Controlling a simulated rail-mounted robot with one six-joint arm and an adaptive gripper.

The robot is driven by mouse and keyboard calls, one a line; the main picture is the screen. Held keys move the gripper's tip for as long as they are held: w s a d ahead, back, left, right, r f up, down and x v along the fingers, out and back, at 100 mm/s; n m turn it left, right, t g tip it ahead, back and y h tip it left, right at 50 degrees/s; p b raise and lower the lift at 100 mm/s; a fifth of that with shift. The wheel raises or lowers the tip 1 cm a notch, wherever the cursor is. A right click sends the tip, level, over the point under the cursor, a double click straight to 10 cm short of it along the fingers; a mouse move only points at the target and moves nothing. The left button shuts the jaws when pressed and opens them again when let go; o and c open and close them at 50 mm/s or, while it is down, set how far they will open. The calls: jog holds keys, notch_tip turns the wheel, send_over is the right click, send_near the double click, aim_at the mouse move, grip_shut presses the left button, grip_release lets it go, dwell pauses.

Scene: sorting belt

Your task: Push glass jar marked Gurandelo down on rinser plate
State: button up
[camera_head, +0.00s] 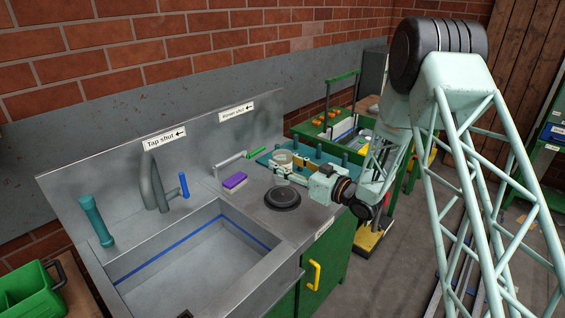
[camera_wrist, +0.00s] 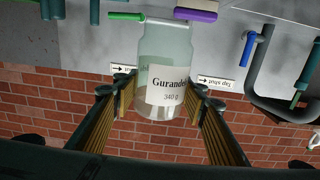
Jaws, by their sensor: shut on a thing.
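The clear glass jar (camera_head: 282,177) is between the fingers of my gripper (camera_head: 286,164). The label is upright there while the scene is inverted, so the jar is held bottom up. My gripper (camera_wrist: 161,97) is shut on its sides. The rinser plate (camera_head: 282,198), a round black disc on the steel counter, lies just below the jar in the head view. The jar looks held above it; I cannot tell the exact gap. The plate is not clear in the wrist view.
A spout with a green lever (camera_head: 256,153) stands behind the plate under a "Rinser shut" sign (camera_head: 237,113). A purple sponge (camera_head: 235,181) lies left. The sink (camera_head: 190,262) and tap (camera_head: 155,185) are farther left. A teal tray with pegs (camera_head: 318,158) is behind my gripper.

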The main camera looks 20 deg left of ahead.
aim_at(288, 181)
jog(key=shift+f+b, duration=0.65)
jog(key=shift+f, duration=2)
jog(key=shift+o, duration=0.9)
jog(key=shift+c, duration=0.9)
jog(key=shift+f+b, duration=0.8)
jog(key=shift+f, duration=0.3)
jog(key=shift+r, duration=0.15)
notch_tip(288, 181, up, 7)
jog(key=p, duration=0.1)
jog(key=shift+p, duration=0.3)
dwell(1.1)
